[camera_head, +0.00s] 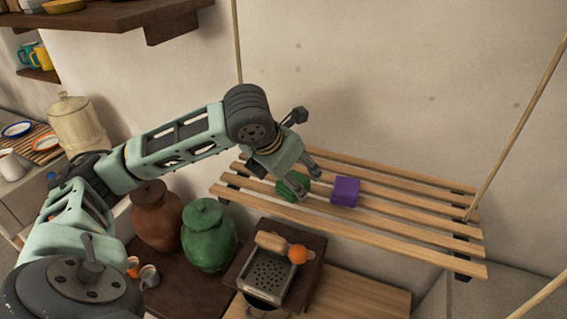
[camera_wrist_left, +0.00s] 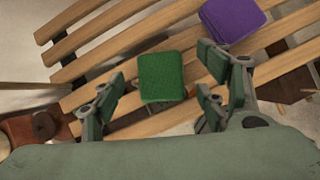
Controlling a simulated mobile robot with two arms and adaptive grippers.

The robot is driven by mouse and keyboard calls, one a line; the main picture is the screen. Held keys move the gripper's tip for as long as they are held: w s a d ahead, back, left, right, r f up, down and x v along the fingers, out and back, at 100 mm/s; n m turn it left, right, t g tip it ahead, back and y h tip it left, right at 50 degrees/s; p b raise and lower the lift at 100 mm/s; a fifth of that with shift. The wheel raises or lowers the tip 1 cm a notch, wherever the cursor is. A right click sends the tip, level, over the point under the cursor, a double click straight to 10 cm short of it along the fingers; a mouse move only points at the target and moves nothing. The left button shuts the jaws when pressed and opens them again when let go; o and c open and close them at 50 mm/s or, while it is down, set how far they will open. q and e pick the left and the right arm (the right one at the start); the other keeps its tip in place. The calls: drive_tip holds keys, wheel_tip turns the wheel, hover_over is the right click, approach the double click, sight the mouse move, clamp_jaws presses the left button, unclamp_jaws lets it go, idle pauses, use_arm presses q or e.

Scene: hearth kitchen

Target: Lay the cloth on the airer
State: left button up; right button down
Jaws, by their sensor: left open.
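The airer (camera_head: 410,226) is a rack of wooden slats hung on ropes by the wall; its slats (camera_wrist_left: 110,52) fill much of the left wrist view. A folded green cloth (camera_head: 291,187) lies on the slats, partly hidden by my gripper. In the left wrist view the green cloth (camera_wrist_left: 162,77) lies flat between the fingers. A folded purple cloth (camera_head: 345,191) lies to its right, apart from it, and also shows in the left wrist view (camera_wrist_left: 232,18). My left gripper (camera_head: 304,181) is open over the green cloth, its fingers apart from it. My right gripper is out of view.
Below the airer stand a brown jar (camera_head: 156,215), a green lidded jar (camera_head: 208,238), a grater (camera_head: 268,275) and an orange ball-shaped item (camera_head: 298,254). A dark shelf (camera_head: 120,22) is at upper left. The airer's right half is clear; ropes (camera_head: 515,130) hang at its ends.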

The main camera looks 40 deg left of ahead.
use_arm(q)
drive_tip(key=b+v, duration=0.1)
drive_tip(key=v, duration=0.8)
drive_tip(key=shift+s+r, duration=0.25)
drive_tip(key=shift+r, duration=0.05)
